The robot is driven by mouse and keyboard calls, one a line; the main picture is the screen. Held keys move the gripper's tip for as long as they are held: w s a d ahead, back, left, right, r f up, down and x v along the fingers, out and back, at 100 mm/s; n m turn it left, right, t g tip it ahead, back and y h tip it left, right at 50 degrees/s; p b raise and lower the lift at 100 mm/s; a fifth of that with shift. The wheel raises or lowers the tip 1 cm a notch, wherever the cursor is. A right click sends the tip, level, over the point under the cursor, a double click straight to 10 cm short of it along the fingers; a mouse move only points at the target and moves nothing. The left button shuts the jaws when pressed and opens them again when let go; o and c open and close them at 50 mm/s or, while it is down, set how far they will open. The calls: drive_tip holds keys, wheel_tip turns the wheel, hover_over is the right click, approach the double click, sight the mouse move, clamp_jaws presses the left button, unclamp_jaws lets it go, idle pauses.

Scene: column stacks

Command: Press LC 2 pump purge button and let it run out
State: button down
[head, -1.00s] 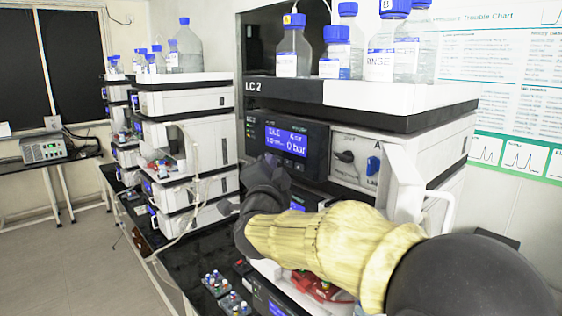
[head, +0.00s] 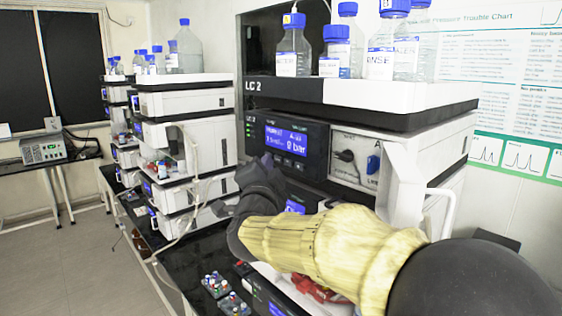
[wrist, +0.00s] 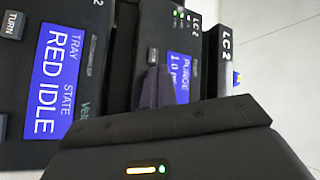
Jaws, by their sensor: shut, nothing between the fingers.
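The LC 2 pump module (head: 317,146) is in the LC 2 stack, with a lit blue display (head: 287,140) on its dark front panel. In the wrist view the pump display (wrist: 180,77) is turned sideways and reads PURGE with part of a flow figure. In the head view it shows 0 bar. My gripper (head: 262,165) is shut and empty, at the pump panel's lower left. In the wrist view its fingertips (wrist: 157,84) are right beside the display. A small dark key (wrist: 153,55) shows beside them. I cannot tell whether they touch the panel, and they may hide the purge button.
Solvent bottles (head: 293,50) stand on top of the LC 2 stack. Below the pump, in the wrist view, an autosampler display (wrist: 52,80) reads RED IDLE. A white open door (head: 405,182) stands out to the right. A second stack (head: 185,150) is to the left, with clear floor (head: 70,265) beyond.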

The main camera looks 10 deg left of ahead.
idle(0.3)
drive_tip(key=s+a, duration=0.1)
drive_tip(key=s, duration=0.1)
drive_tip(key=s+a, duration=0.1)
drive_tip(key=a, duration=0.1)
drive_tip(key=shift+s+a, duration=0.2)
drive_tip(key=shift+s, duration=0.2)
idle(0.5)
drive_tip(key=shift+w, duration=0.1)
